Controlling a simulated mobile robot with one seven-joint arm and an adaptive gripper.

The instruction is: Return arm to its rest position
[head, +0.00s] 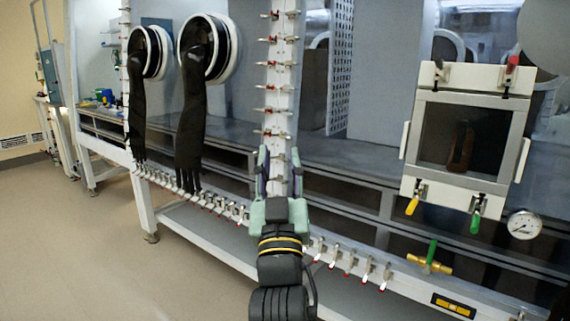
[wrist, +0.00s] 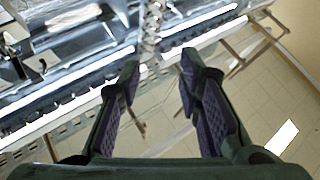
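My gripper (head: 279,172) is raised in front of the glovebox row, at the lower middle of the head view. Its two green fingers with dark purple pads point up and away from my body, toward a white clamp-lined post (head: 280,85). In the wrist view my gripper (wrist: 158,75) has its fingers spread with a clear gap. Nothing is between them. I cannot tell the exact distance from the fingers to the post, but no contact shows.
Two black gloves (head: 193,125) hang from round ports at left. A white-framed hatch (head: 408,160) with coloured latches stands at right, with a gauge (head: 524,225) and a brass valve (head: 429,261) below. Clamps line the lower rail. The beige floor (head: 75,240) at left is clear.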

